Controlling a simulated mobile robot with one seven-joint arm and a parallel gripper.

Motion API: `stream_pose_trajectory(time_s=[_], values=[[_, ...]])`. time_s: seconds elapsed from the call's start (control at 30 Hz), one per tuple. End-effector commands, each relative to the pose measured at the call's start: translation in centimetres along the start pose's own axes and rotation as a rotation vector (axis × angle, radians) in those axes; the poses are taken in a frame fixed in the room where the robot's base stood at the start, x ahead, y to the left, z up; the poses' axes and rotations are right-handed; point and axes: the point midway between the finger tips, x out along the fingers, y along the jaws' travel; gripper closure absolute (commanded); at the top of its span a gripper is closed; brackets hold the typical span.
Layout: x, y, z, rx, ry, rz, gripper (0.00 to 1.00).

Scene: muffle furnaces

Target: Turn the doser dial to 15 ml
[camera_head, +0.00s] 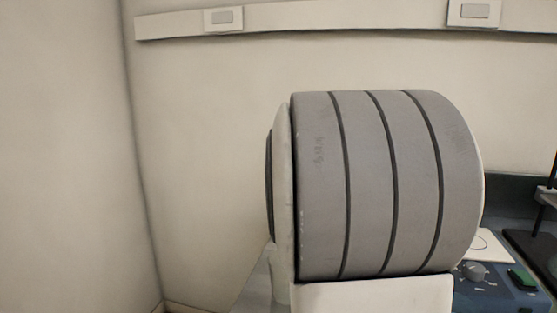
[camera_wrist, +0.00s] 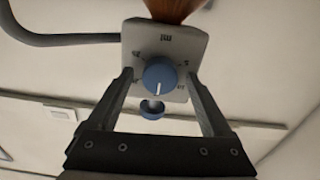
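The doser shows in the wrist view as a pale plate (camera_wrist: 188,45) with dark scale marks and "ml" lettering upside down. A round blue dial (camera_wrist: 158,74) with a white pointer line sits at its middle. The pointer points down in the picture; the scale numbers are too blurred to read. A smaller blue round part (camera_wrist: 152,110) lies just below the dial. My gripper (camera_wrist: 159,76) is open, with one finger on each side of the dial and a gap to it on both sides. The doser and gripper are not visible in the head view.
An orange-brown part (camera_wrist: 174,8) adjoins the plate's top, and a grey hose (camera_wrist: 60,40) runs left. In the head view, a blue device (camera_head: 480,296) with a knob, green switch and white top stands right, beside a dark stand (camera_head: 540,245). Much of that view is blocked.

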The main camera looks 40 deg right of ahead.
Motion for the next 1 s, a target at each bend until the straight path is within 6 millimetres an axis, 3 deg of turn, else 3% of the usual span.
stream_pose_trajectory(time_s=[0.23, 0.37, 1.0], values=[[-0.3, 0.0, 0.0, 0.001, -0.001, -0.001, 0.16], [-1.5, 0.0, -0.2, 0.003, -0.001, -0.002, 0.16], [-14.9, 0.0, -0.5, 0.003, 0.003, -0.003, 0.16]])
